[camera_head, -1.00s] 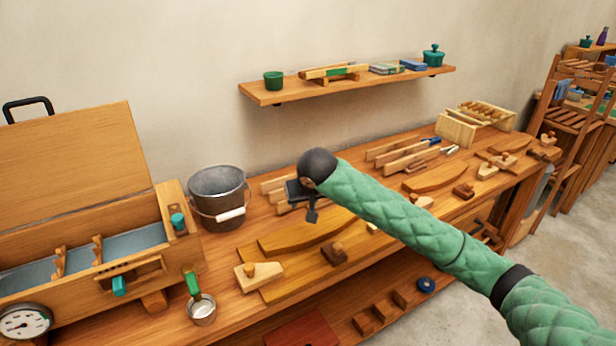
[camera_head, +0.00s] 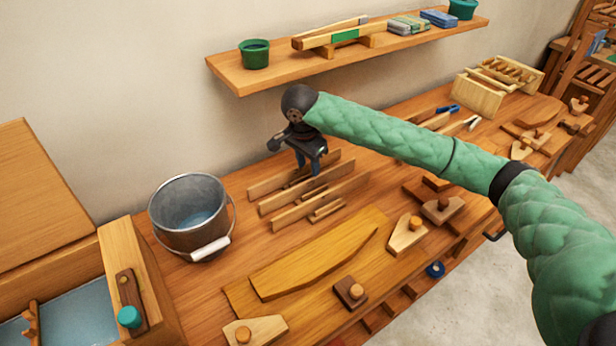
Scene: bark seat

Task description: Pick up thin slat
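Several thin wooden slats stand on edge in a row on the workbench, beside the metal bucket. The back slat (camera_head: 268,187), a middle slat (camera_head: 285,198) and the front slat (camera_head: 295,214) run side by side. My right gripper (camera_head: 309,168) points down over the back part of this row. My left gripper is not in view.
A metal bucket (camera_head: 183,222) stands left of the slats. A curved board (camera_head: 318,258) and wooden blocks with knobs (camera_head: 408,234) lie in front. A wall shelf (camera_head: 232,77) hangs behind my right arm. An open wooden chest (camera_head: 112,262) is at lower left.

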